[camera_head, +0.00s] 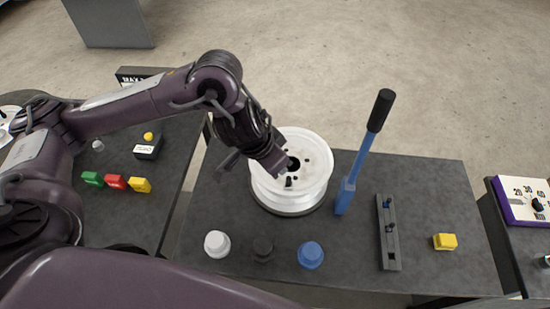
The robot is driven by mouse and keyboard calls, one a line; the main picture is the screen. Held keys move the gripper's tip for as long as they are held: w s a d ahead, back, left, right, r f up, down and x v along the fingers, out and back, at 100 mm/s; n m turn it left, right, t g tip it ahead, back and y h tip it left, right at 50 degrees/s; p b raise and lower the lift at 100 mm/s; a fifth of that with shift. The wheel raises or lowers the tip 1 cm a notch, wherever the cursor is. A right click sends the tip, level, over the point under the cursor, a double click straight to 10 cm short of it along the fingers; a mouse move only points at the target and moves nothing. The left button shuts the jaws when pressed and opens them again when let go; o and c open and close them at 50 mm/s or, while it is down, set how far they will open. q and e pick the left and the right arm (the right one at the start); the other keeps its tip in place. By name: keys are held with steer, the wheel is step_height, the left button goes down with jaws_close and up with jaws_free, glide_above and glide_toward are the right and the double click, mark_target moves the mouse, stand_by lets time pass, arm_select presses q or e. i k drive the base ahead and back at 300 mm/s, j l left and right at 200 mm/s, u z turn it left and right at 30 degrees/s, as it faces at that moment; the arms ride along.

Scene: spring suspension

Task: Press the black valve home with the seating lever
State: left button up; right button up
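A white wheel rim (318,180) lies flat on a dark round base on the middle table. A small black piece (289,182), which looks like the black valve, stands on the rim's face beside the dark hub hole; how deep it sits is unclear. My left gripper (280,168) reaches in over the rim's left side, its tip close to the hub and the black piece. Its fingers are too dark to tell apart. The seating lever (357,160), blue with a black grip, stands tilted just right of the rim. My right gripper is out of view.
White (217,244), black (263,248) and blue (311,255) knobs stand along the table's front. A grey slotted bar (388,232) and a yellow block (444,241) lie right. Green, red and yellow blocks (116,182) lie on the left table. The table's back right is clear.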

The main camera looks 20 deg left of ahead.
mark_target(386, 98)
steer(key=k, duration=1.5)
